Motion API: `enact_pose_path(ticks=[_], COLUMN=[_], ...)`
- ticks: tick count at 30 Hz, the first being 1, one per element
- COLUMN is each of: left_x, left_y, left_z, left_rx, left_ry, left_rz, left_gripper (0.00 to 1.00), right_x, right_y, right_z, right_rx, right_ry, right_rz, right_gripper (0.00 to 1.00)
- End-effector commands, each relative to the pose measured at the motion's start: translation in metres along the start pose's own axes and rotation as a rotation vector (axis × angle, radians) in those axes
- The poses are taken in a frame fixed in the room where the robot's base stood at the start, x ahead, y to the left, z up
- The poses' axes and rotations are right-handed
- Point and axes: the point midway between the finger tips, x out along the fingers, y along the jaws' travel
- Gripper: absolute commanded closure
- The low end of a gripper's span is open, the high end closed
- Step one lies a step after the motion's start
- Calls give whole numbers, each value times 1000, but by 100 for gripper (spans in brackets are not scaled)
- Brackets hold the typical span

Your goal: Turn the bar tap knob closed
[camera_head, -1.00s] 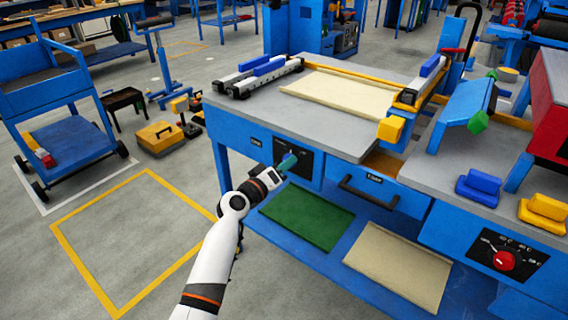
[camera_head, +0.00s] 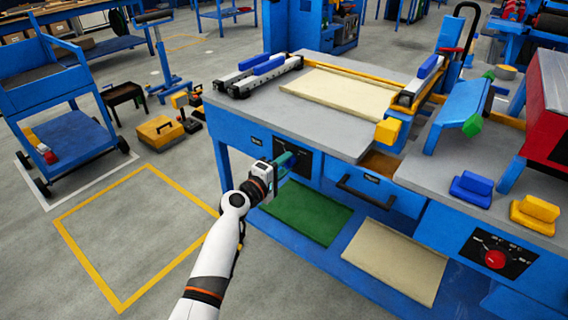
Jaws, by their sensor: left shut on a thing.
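The bar tap knob shows as a teal shape (camera_head: 286,159) on a black panel (camera_head: 303,163) on the front of the blue workbench. My left gripper (camera_head: 275,166) reaches in from below and is at the knob, shut on it. The gripper body hides part of the knob and the panel, so its exact angle is hard to read. My right gripper is not in view.
A drawer with a dark handle (camera_head: 369,192) is right of the panel. A red knob (camera_head: 495,259) sits on another black panel at the lower right. Green (camera_head: 306,215) and beige (camera_head: 396,260) sheets lie on the shelf below.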

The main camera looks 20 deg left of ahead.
Motion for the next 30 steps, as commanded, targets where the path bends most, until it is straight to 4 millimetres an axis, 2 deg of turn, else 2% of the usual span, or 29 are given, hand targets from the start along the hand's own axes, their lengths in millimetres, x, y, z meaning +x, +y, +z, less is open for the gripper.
enact_pose_path(ticks=[17, 18, 21, 30], left_x=[0, 0, 0, -2], left_y=[1, 1, 1, 0], left_z=[1, 1, 0, 0], left_rx=[-30, -30, -29, -27], left_ry=[-1, -1, -1, -1], left_rz=[1, 1, 1, 1], left_gripper=[88, 59, 43, 43], right_x=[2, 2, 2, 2], right_y=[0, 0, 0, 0], right_z=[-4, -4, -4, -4], right_rx=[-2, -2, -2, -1], right_ry=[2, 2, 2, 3], right_rz=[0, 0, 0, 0], right_gripper=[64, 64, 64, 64])
